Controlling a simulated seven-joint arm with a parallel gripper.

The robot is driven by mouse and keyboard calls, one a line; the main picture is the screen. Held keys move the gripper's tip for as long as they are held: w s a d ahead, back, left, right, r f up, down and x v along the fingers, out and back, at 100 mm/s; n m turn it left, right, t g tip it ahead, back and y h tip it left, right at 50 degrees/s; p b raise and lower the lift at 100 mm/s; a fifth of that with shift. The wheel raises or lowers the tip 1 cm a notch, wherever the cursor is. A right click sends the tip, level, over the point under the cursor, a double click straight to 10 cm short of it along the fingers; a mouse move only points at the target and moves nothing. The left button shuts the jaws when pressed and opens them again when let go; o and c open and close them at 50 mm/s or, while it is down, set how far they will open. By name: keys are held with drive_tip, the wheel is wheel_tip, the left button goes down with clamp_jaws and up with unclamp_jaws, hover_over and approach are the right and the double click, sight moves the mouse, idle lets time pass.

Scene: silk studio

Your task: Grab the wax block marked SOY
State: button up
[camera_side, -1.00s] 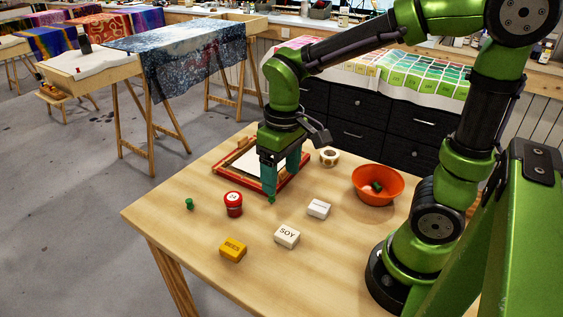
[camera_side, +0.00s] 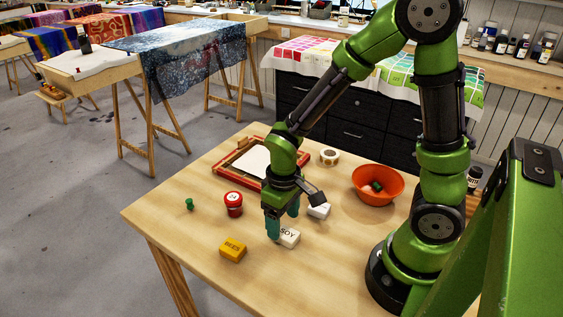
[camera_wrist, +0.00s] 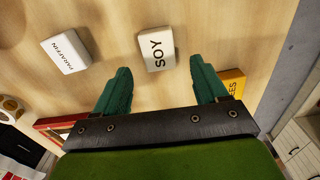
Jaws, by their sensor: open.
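The white wax block marked SOY (camera_side: 289,238) lies flat on the table, partly hidden by a gripper finger in the side view. In the wrist view the SOY block (camera_wrist: 155,49) is just beyond the fingertips, roughly midway between their lines. My gripper (camera_side: 283,225) is open with teal fingers, low over the table beside the block. In the wrist view my gripper (camera_wrist: 160,70) holds nothing between its fingers. I cannot tell whether a finger touches the block.
A white PARAFFIN block (camera_wrist: 65,52) lies left in the wrist view, and a yellow BEES block (camera_side: 232,249) lies nearby. A red jar (camera_side: 233,204), a green pin (camera_side: 189,204), an orange bowl (camera_side: 377,184), a tape roll (camera_side: 329,156) and a red frame (camera_side: 230,165) surround the work.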

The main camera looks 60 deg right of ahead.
sight(283, 231)
drive_tip(key=shift+f, duration=1.6)
drive_tip(key=shift+c, duration=0.3)
